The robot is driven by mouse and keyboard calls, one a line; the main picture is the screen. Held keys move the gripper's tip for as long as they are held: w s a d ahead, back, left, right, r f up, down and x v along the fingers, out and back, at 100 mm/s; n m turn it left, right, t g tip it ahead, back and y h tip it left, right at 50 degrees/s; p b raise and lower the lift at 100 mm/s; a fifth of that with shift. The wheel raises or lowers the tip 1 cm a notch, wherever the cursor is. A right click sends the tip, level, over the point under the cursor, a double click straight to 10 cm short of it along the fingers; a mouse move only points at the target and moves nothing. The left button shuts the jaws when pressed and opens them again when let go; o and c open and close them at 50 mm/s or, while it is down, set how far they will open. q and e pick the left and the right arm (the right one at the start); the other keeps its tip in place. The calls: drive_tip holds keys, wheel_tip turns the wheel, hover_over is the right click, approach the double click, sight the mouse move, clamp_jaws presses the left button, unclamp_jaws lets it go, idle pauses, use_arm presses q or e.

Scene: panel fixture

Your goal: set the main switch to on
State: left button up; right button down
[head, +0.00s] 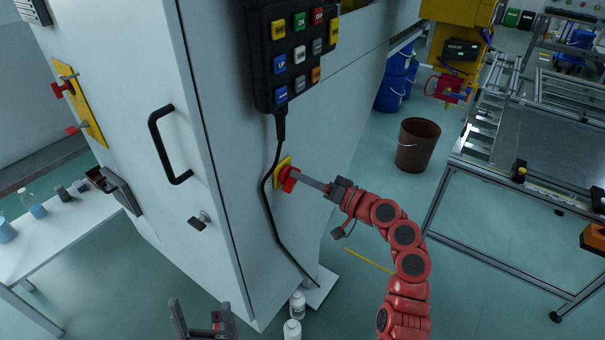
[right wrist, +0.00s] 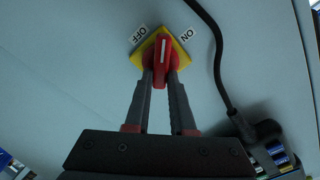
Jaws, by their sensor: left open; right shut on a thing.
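The main switch is a red knob (head: 288,178) on a yellow plate (head: 281,174), on the side of the white cabinet. In the right wrist view the knob (right wrist: 162,52) carries a white line, which points up the picture between the OFF label (right wrist: 139,34) and the ON label (right wrist: 187,36). My right gripper (right wrist: 161,76) is shut on the knob, one finger on each side; it also shows in the head view (head: 299,179). My left gripper (head: 205,318) is open and empty at the bottom edge of the head view, apart from the cabinet.
A button box (head: 292,50) hangs above the switch, its black cable (head: 267,190) running down just left of the knob. A black door handle (head: 170,145) sticks out further left. White bottles (head: 297,305) stand on the floor below. A brown bucket (head: 416,147) stands behind my right arm.

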drive_tip(key=shift+w+d+f+m+p, duration=0.15)
drive_tip(key=shift+m+p, duration=1.15)
drive_tip(key=shift+m, duration=0.8)
drive_tip(key=shift+a+f+m+p, duration=0.1)
drive_tip(key=shift+m+p, duration=1.15)
drive_tip(key=shift+m, duration=0.85)
drive_tip(key=shift+f, duration=0.1)
drive_tip(key=c, duration=0.8)
unclamp_jaws()
drive_tip(key=shift+o, duration=0.2)
drive_tip(key=shift+d, duration=0.15)
drive_tip(key=b+v, duration=0.2)
drive_tip(key=v, duration=1.5)
drive_tip(key=shift+b, duration=0.4)
